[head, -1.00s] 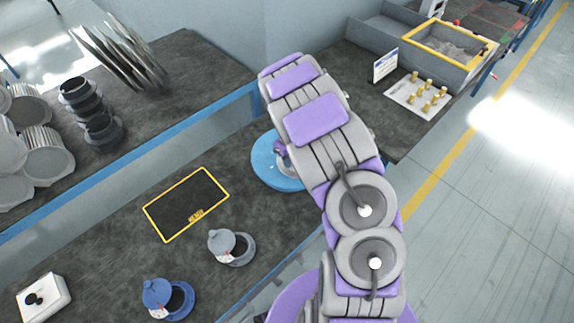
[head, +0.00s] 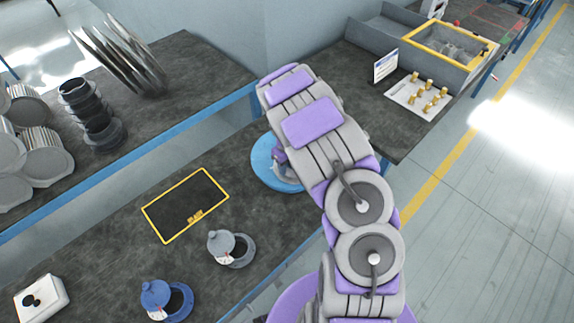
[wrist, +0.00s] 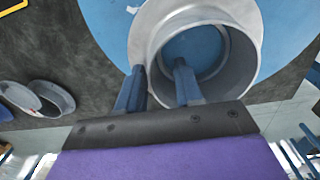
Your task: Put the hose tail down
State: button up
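The hose tail is a pale grey round collar with a wide flange (wrist: 243,45), seen from above in the wrist view over a blue round disc (wrist: 283,15). In the head view, the hose tail (head: 284,171) shows partly beside my arm, at the blue disc (head: 262,165). My gripper (wrist: 159,68) has one blue finger outside the collar wall and one inside its opening. The wall lies between the fingers. Whether they press on it, and whether the flange rests fully on the disc, I cannot tell. My arm hides part of the disc in the head view.
A yellow-edged dark panel (head: 186,204) lies left of the disc. A grey fitting (head: 232,250) and a blue fitting (head: 167,299) stand nearer. A white box (head: 42,297) is at lower left. Brass parts on a white board (head: 418,96) lie to the right.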

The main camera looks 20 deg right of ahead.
jog(key=shift+a+r, duration=0.1)
jog(key=shift+a, duration=0.3)
jog(key=shift+r, duration=0.6)
notch_tip(320, 180, up, 11)
jog(key=p, duration=0.2)
jog(key=s+a+r+n, duration=0.2)
jog(key=s+r+n, duration=0.6)
jog(key=s+r, duration=0.15)
jog(key=s+a+r+n, duration=0.2)
jog(key=s+a+n, duration=0.1)
jog(key=s+n, duration=0.5)
jog(key=s+a+r+n+g, duration=0.1)
jog(key=s+a+r+n, duration=0.1)
jog(key=s+n, duration=0.6)
jog(key=s+a+r+n, duration=0.3)
jog(key=s+n, duration=0.5)
jog(key=s, duration=0.4)
jog(key=shift+s+a+r+g, duration=0.25)
jog(key=shift+a+r+g, duration=0.15)
jog(key=shift+r, duration=0.15)
jog(key=shift+d, duration=0.15)
